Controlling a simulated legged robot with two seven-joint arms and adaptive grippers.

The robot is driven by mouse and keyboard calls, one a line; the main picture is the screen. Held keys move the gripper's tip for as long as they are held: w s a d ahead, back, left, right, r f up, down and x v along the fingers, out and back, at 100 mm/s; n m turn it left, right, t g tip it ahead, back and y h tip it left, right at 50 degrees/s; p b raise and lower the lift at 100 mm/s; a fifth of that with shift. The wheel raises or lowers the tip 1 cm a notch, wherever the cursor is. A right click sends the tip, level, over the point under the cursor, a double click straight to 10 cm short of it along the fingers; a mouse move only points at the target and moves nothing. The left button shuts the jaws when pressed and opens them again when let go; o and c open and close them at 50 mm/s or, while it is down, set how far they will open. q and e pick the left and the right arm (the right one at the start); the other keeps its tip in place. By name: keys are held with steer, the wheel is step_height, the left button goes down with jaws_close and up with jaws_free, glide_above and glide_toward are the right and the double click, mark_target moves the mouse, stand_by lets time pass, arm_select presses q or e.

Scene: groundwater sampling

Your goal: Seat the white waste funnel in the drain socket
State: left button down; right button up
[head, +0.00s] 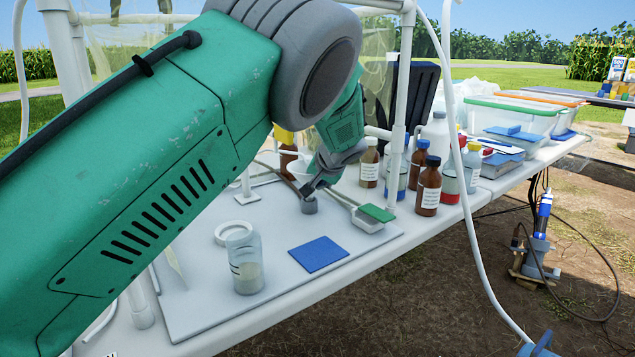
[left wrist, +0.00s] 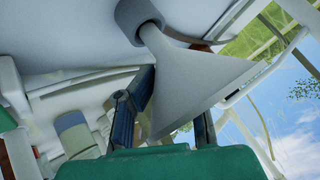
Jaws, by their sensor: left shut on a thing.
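The white waste funnel (left wrist: 190,75) is held between the fingers of my left gripper (left wrist: 165,118). In the left wrist view its narrow stem meets the opening of the grey drain socket (left wrist: 140,14); how deep the stem sits in it is unclear. In the head view the socket (head: 308,205) stands on the white board, directly below my left gripper (head: 318,183). There the funnel (head: 298,168) is mostly hidden behind the gripper and arm. My right gripper is not in view.
A clear jar (head: 245,265) and a blue square pad (head: 318,254) lie in front of the socket. A small tray with a green pad (head: 377,213) is to its right. Several brown bottles (head: 428,188) stand farther right. A white upright post (head: 397,140) is close by.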

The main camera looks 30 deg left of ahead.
arm_select(q)
steer(key=shift+f+b, duration=0.6)
steer(key=shift+f, duration=0.6)
steer(key=c, duration=1.6)
jaws_free()
